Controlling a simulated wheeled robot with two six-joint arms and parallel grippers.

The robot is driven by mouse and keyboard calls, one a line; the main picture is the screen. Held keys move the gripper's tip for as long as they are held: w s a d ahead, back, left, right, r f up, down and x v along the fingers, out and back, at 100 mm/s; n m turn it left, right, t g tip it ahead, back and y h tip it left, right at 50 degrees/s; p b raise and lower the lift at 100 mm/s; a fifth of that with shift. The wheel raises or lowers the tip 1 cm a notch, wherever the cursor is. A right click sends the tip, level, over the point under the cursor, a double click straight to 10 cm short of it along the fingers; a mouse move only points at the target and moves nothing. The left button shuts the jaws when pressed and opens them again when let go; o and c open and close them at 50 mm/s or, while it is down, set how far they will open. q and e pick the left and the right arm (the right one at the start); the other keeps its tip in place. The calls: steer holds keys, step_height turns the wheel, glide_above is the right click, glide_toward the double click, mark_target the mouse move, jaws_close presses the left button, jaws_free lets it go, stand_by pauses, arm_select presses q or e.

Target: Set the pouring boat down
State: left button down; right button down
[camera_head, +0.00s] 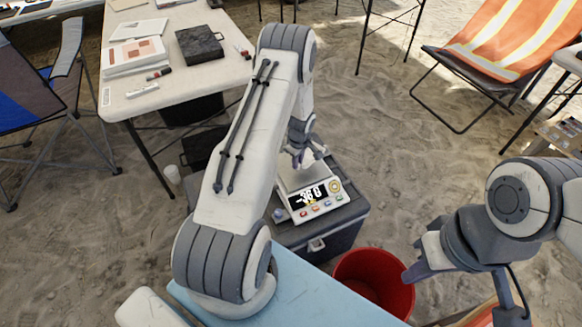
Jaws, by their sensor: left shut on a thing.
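My left arm reaches in from the lower left, and its gripper (304,160) is low over the back part of the white digital scale (310,195). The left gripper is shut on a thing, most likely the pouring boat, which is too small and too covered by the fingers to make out. Whether it touches the scale's plate I cannot tell. The scale's lit display seems to read -36.0. My right gripper (414,262) hangs at the lower right, beside the red bucket's rim and away from the scale; its finger gap is unclear.
The scale stands on a dark grey case (345,215). A red bucket (345,272) stands in front of it, next to a light blue surface (300,300). A white table (190,85) with papers and a black box (200,45) is at the back left. Folding chairs stand on both sides.

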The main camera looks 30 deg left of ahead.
mark_target(290, 174)
arm_select(q)
steer(key=a+f, duration=0.1)
steer(key=a, duration=0.1)
steer(key=shift+s+a+f, duration=0.2)
steer(key=shift+a+f, duration=0.15)
steer(key=shift+f, duration=0.05)
step_height(290, 174, down, 4)
steer(key=shift+r, duration=0.1)
steer(key=shift+f, duration=0.2)
steer(key=c, duration=0.8)
jaws_free()
steer(key=shift+r, duration=0.1)
steer(key=shift+o, duration=0.2)
